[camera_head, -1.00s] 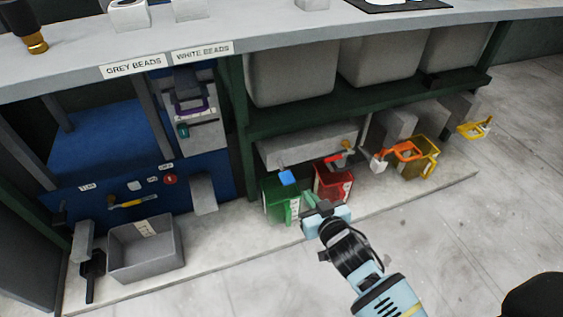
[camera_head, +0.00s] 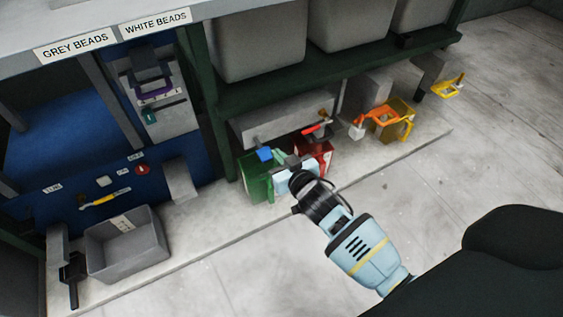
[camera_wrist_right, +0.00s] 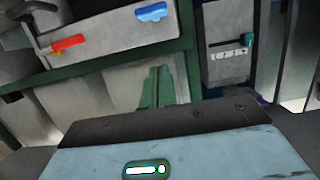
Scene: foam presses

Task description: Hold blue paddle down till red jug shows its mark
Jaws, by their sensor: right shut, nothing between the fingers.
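The blue paddle (camera_head: 264,154) sticks out from the grey press box above a green jug (camera_head: 256,180). In the right wrist view the blue paddle (camera_wrist_right: 151,11) is at the top edge, beyond the fingers. The red jug (camera_head: 316,150) stands right of the green one, under a red paddle (camera_head: 315,129). My gripper partly covers it, and its fill level cannot be seen. My right gripper (camera_head: 277,155) is shut and empty, its green fingers close right of the blue paddle with no clear contact. These fingers also show in the right wrist view (camera_wrist_right: 157,88). My left gripper is out of view.
An orange-handled paddle (camera_head: 388,117) and yellow jug (camera_head: 401,128) stand to the right, with a yellow paddle (camera_head: 448,88) beyond. A green shelf (camera_head: 300,84) with grey bins overhangs the press. A grey tray (camera_head: 127,245) lies left. The front floor is clear.

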